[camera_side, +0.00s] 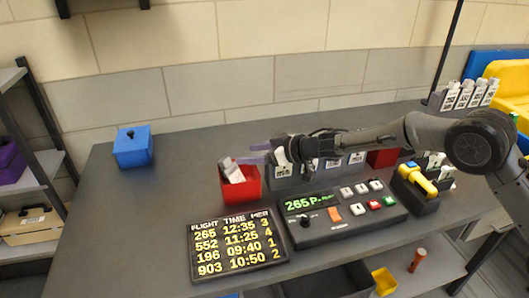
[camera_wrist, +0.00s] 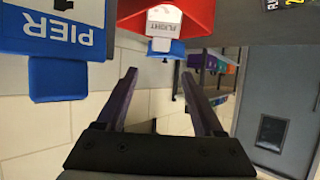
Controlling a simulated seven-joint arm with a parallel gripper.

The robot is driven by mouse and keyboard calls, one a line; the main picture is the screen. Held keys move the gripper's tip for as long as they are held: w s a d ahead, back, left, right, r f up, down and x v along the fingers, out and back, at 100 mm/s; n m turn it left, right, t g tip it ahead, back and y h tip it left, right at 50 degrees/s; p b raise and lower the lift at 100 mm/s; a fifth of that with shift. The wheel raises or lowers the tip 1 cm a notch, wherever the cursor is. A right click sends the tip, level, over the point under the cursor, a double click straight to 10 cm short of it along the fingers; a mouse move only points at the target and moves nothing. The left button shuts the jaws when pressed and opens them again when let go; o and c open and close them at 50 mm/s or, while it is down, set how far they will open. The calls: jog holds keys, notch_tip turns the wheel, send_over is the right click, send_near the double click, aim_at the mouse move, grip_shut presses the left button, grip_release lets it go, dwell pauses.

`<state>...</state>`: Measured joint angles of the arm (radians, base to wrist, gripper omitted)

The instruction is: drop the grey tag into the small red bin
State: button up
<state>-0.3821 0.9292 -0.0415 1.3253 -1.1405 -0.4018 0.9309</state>
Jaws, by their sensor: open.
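The small red bin (camera_side: 241,190) stands on the grey table in the side view, and part of it shows at the top of the wrist view (camera_wrist: 192,12). A light grey tag (camera_side: 232,170) sits tilted in the bin, with its top above the rim. A pale tag with a printed label (camera_wrist: 163,17) shows against the red bin in the wrist view. My gripper (camera_side: 255,155) is just above and behind the bin, to the right of the tag's top. Its purple fingers (camera_wrist: 158,82) are apart with nothing between them.
A dark rack with several tags (camera_side: 310,172) stands right of the bin. A flight board (camera_side: 238,243) and a button console (camera_side: 340,215) lie in front. A lidded blue box (camera_side: 132,146) stands at far left, with clear table between it and the bin.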

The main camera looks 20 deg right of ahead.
jog(key=v, duration=0.4)
jog(key=s+d+r+m+t+h, duration=0.2)
jog(key=s+d+r+m+h, duration=0.15)
jog(key=d+r, duration=0.9)
jog(key=s+d+r+m+h, duration=0.1)
jog(key=s+d+r+h, duration=0.1)
jog(key=s+d, duration=0.35)
jog(key=s+d+r+m+h, duration=0.2)
jog(key=s+d+h, duration=0.15)
jog(key=d, duration=0.35)
jog(key=s+d+m+g+h, duration=0.1)
jog(key=s+d, duration=0.2)
jog(key=s, duration=0.4)
jog(key=s+d+m+g, duration=0.1)
jog(key=s+d, duration=0.3)
jog(key=s, duration=0.4)
jog(key=s+f+g, duration=0.1)
jog(key=s+f, duration=0.2)
jog(key=s, duration=0.7)
jog(key=s+f+g, duration=0.2)
jog(key=s+f, duration=0.2)
jog(key=s, duration=0.5)
jog(key=shift+s+d+g+y, duration=0.2)
jog(key=shift+s+g+y, duration=0.1)
jog(key=shift+s+y, duration=0.1)
